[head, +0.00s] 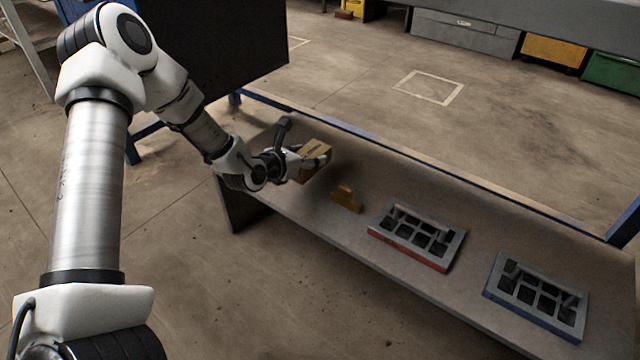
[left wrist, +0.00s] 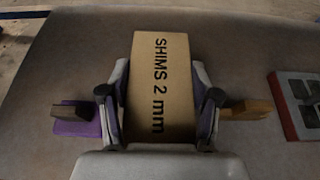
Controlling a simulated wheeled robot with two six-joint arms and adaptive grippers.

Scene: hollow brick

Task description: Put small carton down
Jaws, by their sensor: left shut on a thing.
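The small carton (head: 315,150) is a brown box at the far left end of the bench. In the left wrist view the carton (left wrist: 161,85) bears the print "SHIMS 2 mm". My left gripper (head: 308,165) is shut on it, with one finger on each side of the box in the left wrist view (left wrist: 161,105). I cannot tell whether the carton's underside touches the bench top. My right gripper is in neither view.
On the bench (head: 345,165), a yellow-orange block (head: 347,199) stands close by the carton. A red-edged tray (head: 440,264) and a blue-edged tray (head: 530,323) lie further right. A purple block (left wrist: 77,128) sits left of the carton in the wrist view.

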